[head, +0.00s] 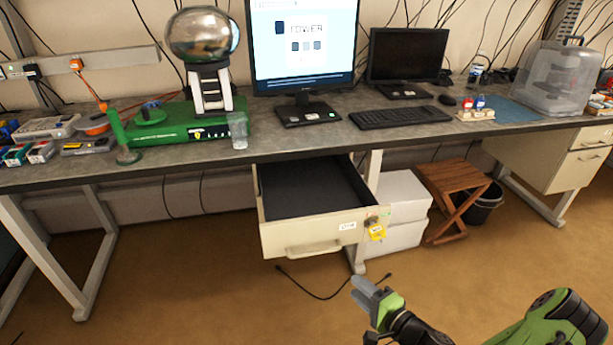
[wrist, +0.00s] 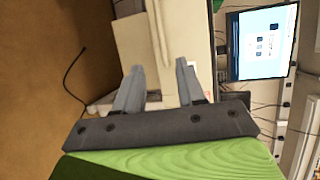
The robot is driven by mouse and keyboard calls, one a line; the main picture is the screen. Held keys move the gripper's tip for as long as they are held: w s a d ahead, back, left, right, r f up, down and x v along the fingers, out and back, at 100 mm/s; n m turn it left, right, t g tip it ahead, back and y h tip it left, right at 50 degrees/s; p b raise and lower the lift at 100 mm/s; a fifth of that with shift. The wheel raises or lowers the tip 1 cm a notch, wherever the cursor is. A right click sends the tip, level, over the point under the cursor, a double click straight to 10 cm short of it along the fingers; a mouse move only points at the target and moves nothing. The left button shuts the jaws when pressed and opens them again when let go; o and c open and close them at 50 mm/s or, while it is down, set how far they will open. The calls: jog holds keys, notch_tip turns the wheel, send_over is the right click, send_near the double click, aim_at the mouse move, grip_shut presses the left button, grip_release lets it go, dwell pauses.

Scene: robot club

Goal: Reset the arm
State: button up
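My gripper (head: 370,293) is at the lower right of the head view, in front of the bench and below the open drawer's front. In the wrist view my gripper (wrist: 158,85) shows two grey fingers standing apart with nothing between them. My green arm reaches in from the lower right corner of the head view. The drawer (head: 315,230) under the bench is pulled open, and its dark inside looks empty. The wrist view is turned on its side and shows the pale drawer front (wrist: 145,45) beyond the fingers.
The bench (head: 330,135) holds a lit monitor (head: 303,70), a dark monitor (head: 405,55), a keyboard (head: 400,116), a glass (head: 238,130) and a green-based globe device (head: 180,125). White boxes (head: 400,200), a wooden stool (head: 453,185) and a bin (head: 485,207) stand below. Brown floor (head: 180,280) is clear at left.

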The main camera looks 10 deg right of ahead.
jog(key=s+a+r+n+g+y+p, duration=0.1)
jog(key=s+a+r+n+g+p, duration=0.55)
jog(key=a+r+n+g, duration=0.55)
jog(key=s+d+r+t+h+p, duration=0.1)
jog(key=s+r+h, duration=0.1)
jog(key=s+r, duration=0.2)
jog(key=s+d+r+n+t+h+p, duration=0.1)
jog(key=s+r, duration=0.4)
jog(key=r, duration=0.5)
jog(key=s+d+r+n+t+h+p, duration=0.1)
jog(key=s+d+r+h+p, duration=0.1)
jog(key=r, duration=0.5)
jog(key=s+h+p, duration=0.1)
jog(key=s+h, duration=0.1)
jog(key=shift+s+r, duration=0.35)
jog(key=shift+r, duration=0.05)
